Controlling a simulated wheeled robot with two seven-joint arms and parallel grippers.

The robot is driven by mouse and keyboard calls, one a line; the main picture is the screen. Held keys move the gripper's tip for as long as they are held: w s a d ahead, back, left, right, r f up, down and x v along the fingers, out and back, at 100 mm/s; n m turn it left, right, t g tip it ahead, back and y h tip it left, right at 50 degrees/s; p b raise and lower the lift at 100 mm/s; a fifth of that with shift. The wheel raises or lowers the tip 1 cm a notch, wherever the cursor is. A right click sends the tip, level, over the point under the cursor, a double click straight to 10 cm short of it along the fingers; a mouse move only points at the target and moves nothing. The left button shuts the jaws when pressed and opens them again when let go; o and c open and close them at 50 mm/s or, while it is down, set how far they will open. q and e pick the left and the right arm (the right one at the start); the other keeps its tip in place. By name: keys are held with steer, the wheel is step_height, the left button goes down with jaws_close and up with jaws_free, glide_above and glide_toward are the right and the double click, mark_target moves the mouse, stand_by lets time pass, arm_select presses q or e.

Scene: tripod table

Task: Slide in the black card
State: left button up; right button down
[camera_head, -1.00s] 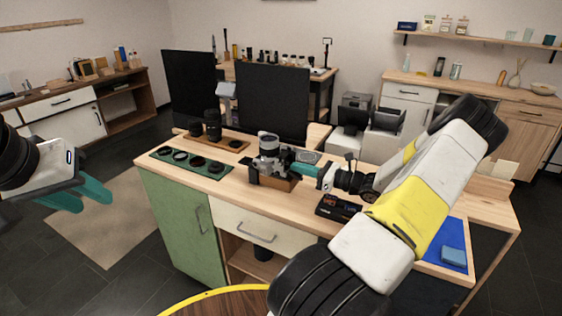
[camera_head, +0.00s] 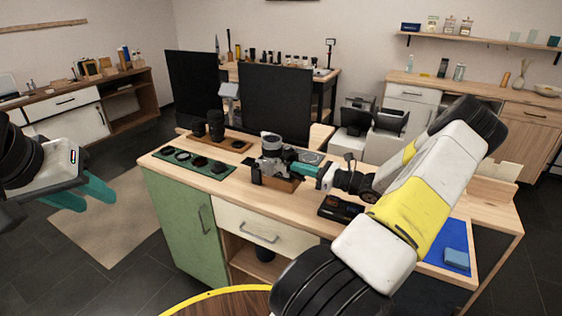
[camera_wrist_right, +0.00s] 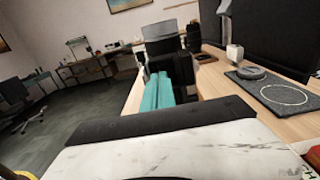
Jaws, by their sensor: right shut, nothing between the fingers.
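The silver and black camera (camera_head: 270,158) stands on a wooden block on the desk; it also shows in the right wrist view (camera_wrist_right: 165,35). My right gripper (camera_head: 297,167) is shut, with its teal fingertips close against the camera's right side. In the right wrist view its fingers (camera_wrist_right: 158,90) lie together and point at the camera's dark side. I cannot make out the black card in either view; it may be hidden or too small to see. My left gripper (camera_head: 92,196) is open and empty, away from the desk at the left.
A green mat (camera_head: 196,163) with round filters lies left of the camera. Lenses (camera_head: 215,126) stand behind it on a wooden tray. A dark box (camera_head: 340,208) lies in front of my right gripper. A blue mat (camera_head: 456,236) is at the right. Black monitors (camera_head: 272,103) stand behind.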

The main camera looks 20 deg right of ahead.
steer(key=v, duration=0.4)
stand_by(0.4)
steer(key=s+a+r+n+g, duration=0.2)
steer(key=a+r+n+g, duration=0.15)
steer(key=a, duration=0.25)
steer(key=s+a+r+n+g+h, duration=0.1)
steer(key=s+a+r+n+g, duration=0.1)
steer(key=a+n+g, duration=0.3)
steer(key=s+a+r+n+g, duration=0.2)
steer(key=a+r+n, duration=0.1)
steer(key=a+n, duration=0.3)
steer(key=s+a+r+n+t+h, duration=0.1)
steer(key=s+a+r+n+h, duration=0.2)
steer(key=s+r+n, duration=0.4)
steer(key=s+a+r+n+t+h, duration=0.2)
steer(key=s+a+r+n+h, duration=0.2)
steer(key=s+r+n, duration=0.3)
steer(key=s+h, duration=0.1)
steer(key=s, duration=0.2)
